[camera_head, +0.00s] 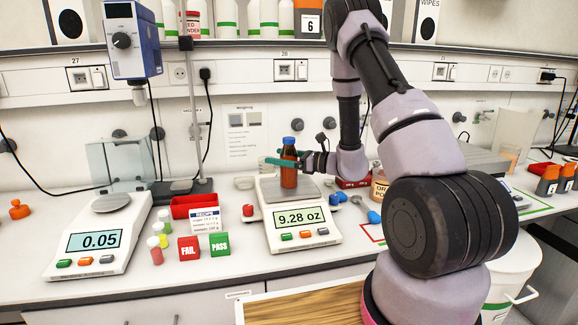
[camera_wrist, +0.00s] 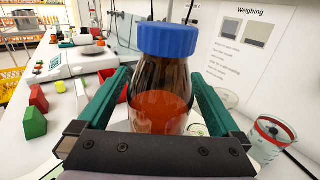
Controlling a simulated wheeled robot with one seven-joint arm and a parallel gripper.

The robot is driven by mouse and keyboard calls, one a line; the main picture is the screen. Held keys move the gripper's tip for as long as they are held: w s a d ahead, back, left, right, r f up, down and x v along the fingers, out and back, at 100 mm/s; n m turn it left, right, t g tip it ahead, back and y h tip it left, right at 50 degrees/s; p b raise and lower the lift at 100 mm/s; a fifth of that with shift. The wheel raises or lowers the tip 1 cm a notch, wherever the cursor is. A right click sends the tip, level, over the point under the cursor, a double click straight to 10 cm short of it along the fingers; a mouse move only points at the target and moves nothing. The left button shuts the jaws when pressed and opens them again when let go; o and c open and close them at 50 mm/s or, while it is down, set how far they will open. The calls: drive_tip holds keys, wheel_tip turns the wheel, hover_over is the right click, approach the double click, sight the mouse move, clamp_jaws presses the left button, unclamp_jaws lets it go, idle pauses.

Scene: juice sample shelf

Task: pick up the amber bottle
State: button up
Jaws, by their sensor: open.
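The amber bottle (camera_head: 289,168) has a blue cap and stands upright on the pan of the right-hand scale (camera_head: 301,236), whose display reads 9.28 oz. In the wrist view the bottle (camera_wrist: 160,85) fills the middle and holds reddish-orange liquid. My gripper (camera_head: 282,160) comes in from the right at the bottle's height. In the wrist view its green fingers (camera_wrist: 162,95) are open, one on each side of the bottle. A gap shows between the left finger and the glass; the right finger is very close to it, and I cannot tell if it touches.
A second scale (camera_head: 97,240) reading 0.05 stands at the left. Red FAIL (camera_head: 189,248) and green PASS (camera_head: 219,245) blocks, small vials and a red tray (camera_head: 192,206) lie between the scales. A jar (camera_wrist: 272,140) is close on the right in the wrist view.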

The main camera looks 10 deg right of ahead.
clamp_jaws()
